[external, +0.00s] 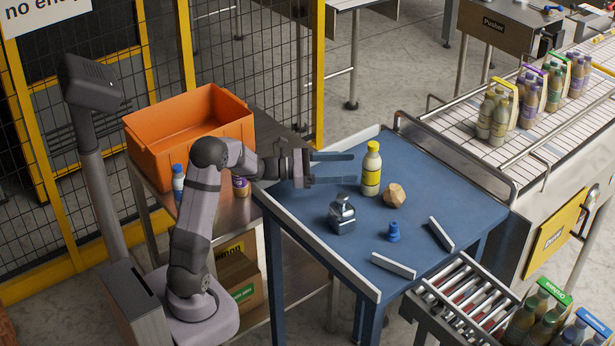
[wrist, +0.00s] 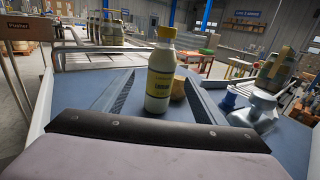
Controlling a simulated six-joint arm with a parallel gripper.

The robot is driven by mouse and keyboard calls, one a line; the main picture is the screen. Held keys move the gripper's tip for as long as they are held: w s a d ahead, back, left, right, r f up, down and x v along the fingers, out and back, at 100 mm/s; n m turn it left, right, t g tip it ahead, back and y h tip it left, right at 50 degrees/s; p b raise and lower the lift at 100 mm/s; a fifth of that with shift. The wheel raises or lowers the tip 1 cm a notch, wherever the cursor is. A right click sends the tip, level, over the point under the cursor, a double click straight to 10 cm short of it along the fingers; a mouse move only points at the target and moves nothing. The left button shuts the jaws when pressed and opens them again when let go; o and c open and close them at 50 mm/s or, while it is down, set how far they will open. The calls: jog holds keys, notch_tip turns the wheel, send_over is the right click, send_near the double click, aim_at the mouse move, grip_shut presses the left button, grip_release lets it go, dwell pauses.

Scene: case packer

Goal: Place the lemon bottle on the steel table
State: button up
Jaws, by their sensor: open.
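The lemon bottle (external: 371,170), with a yellow cap and yellow label, stands upright on the blue table (external: 420,178). In the wrist view the lemon bottle (wrist: 160,75) stands ahead, between the lines of the two fingers. My gripper (external: 352,168) is open and empty, its fingers level and pointing at the bottle. In the external view the fingertips end close to the bottle; whether they reach around it I cannot tell. The steel table (external: 262,130) is on the left, beside the blue table, partly hidden by my arm and an orange crate.
The orange crate (external: 190,135), a blue-capped bottle (external: 178,183) and a purple-labelled bottle (external: 240,186) stand on the steel table. A tan faceted block (external: 394,195) is close to the lemon bottle. A metal piece (external: 342,215), blue piece (external: 394,232) and two pale strips lie nearer the front.

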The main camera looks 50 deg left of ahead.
aim_at(364, 168)
jog(key=x, duration=0.5)
jog(key=shift+s+d+f, duration=0.1)
jog(key=shift+s+f, duration=0.05)
jog(key=shift+f, duration=0.05)
jog(key=shift+w+d+r+p, duration=0.1)
jog(key=shift+w+d+p, duration=0.3)
jog(key=shift+p, duration=0.25)
jog(key=shift+w+d, duration=0.2)
jog(key=shift+w, duration=0.25)
jog(key=shift+w+d+p, duration=0.25)
jog(key=shift+w+p, duration=0.05)
jog(key=shift+p, duration=0.35)
jog(key=p+x, duration=0.2)
jog(key=x, duration=0.1)
jog(key=shift+w+d+p, duration=0.2)
jog(key=shift+w+p, duration=0.1)
jog(key=shift+w+d, duration=0.15)
jog(key=shift+w, duration=0.15)
jog(key=c, duration=1.5)
